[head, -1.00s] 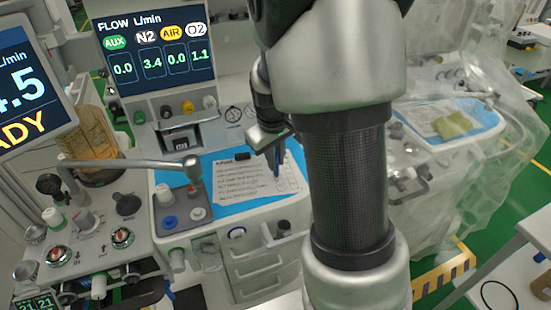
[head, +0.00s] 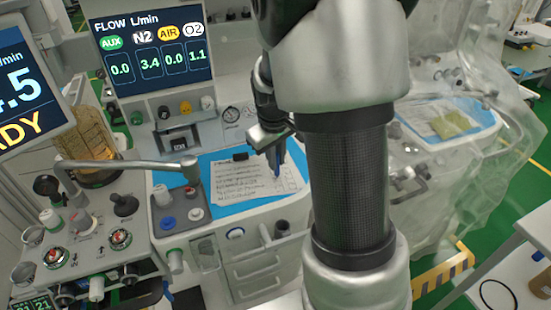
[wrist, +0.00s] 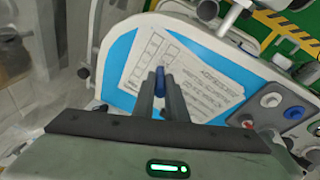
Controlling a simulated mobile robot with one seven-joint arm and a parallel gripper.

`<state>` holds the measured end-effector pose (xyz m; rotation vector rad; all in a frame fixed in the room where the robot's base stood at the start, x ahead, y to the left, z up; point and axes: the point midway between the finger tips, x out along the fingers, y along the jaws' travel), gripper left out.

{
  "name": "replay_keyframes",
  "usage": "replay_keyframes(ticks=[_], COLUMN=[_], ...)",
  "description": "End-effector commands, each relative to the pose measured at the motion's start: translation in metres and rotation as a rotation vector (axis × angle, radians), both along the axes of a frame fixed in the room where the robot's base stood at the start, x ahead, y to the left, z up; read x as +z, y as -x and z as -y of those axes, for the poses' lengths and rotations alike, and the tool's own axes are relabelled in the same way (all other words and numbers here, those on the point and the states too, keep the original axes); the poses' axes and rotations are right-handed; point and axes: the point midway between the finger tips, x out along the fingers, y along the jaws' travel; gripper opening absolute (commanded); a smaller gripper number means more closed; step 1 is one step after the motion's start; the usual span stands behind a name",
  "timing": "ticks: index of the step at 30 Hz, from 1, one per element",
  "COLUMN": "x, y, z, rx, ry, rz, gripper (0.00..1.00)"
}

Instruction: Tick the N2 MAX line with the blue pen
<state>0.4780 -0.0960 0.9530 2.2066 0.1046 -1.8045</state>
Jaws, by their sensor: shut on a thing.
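My gripper (head: 275,150) is shut on the blue pen (head: 277,164), which points down over the right part of the printed sheet (head: 232,184). The wrist view shows the pen (wrist: 160,82) between my two grey fingers (wrist: 161,98). The sheet there (wrist: 200,85) has several text lines, with a column of boxes (wrist: 150,52) at one side, near the pen. The print is too small to make out the N2 MAX line. I cannot tell whether the pen tip touches the paper. I see no clear tick mark. The flow screen (head: 152,47) reads N2 3.4.
The sheet lies on a blue work surface (head: 222,209), with a small black object (head: 240,156) at its top edge. Left of it are knobs on a grey panel (head: 180,207) and a jointed metal tube (head: 135,164). A plastic-draped cart (head: 450,150) stands at right.

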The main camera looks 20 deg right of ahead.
Motion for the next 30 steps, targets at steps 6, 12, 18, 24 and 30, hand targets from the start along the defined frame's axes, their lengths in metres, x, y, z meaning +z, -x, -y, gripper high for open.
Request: replay_keyframes(ticks=[6,12,18,24,30], x=[0.000,0.000,0.007,0.023,0.039], y=[0.001,0.000,0.000,0.000,0.000], z=[0.002,0.002,0.002,0.002,0.002], rx=[0.000,0.000,0.000,0.000,0.001], ry=[0.000,0.000,0.000,0.000,0.000], rz=[-0.001,-0.001,0.000,0.001,0.000], gripper=[0.00,0.00,0.00,0.00,0.00])
